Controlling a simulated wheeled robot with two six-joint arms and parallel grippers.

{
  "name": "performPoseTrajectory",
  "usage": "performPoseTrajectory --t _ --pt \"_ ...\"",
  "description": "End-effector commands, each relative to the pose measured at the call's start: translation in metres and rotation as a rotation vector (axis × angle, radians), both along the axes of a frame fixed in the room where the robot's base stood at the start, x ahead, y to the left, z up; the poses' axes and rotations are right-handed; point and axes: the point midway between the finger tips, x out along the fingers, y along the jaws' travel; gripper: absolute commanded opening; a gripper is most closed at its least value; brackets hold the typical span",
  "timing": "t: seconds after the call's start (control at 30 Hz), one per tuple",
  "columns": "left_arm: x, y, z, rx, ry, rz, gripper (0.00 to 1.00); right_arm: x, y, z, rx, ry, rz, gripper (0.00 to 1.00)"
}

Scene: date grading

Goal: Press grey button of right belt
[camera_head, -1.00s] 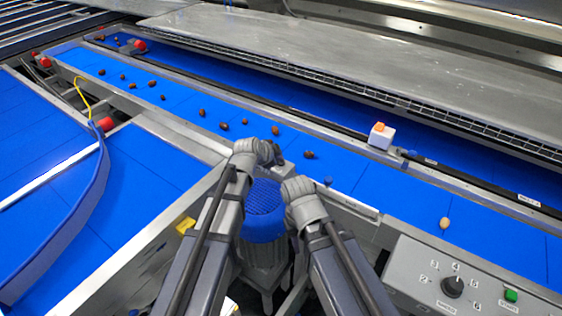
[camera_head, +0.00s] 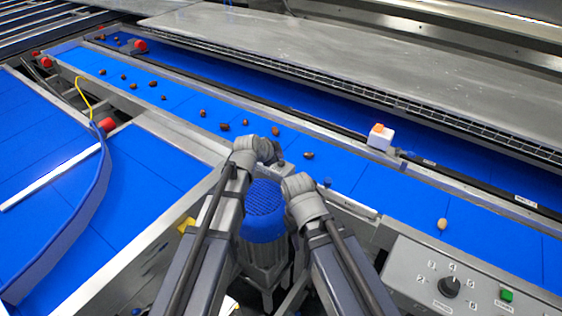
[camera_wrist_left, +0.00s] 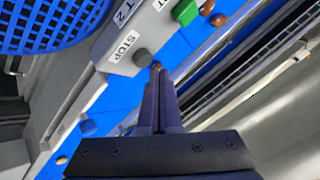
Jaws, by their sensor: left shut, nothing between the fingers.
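The grey button (camera_wrist_left: 141,57) sits beside a STOP label on a grey control box (camera_wrist_left: 112,40) in the left wrist view. A green button (camera_wrist_left: 186,12) is further along the same box. My left gripper (camera_wrist_left: 157,72) is shut and empty, with its tips close beside the grey button; I cannot tell whether they touch it. In the head view my left gripper (camera_head: 277,153) is by the belt edge, mostly hidden by its wrist. The fingers of my right gripper are hidden behind its arm in the head view.
Dark dates (camera_head: 225,127) lie scattered on the long blue belt (camera_head: 360,185). A pale date (camera_head: 442,224) lies at right. Another panel with a dial (camera_head: 449,287) and green button (camera_head: 507,295) is lower right. A white block (camera_head: 380,141) with an orange top stands on the rail.

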Motion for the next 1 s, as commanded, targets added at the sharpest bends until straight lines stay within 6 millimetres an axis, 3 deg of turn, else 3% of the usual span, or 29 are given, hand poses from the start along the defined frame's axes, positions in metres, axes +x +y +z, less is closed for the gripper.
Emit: performPoseTrajectory --t 0.6,1.0 --pt "0.000 0.000 0.051 0.000 0.000 0.000 0.00 0.000 0.000 0.051 0.000 0.000 0.000 0.34" --pt "0.000 0.000 0.050 0.000 0.000 0.000 0.00 0.000 0.000 0.050 0.000 0.000 0.000 0.34"
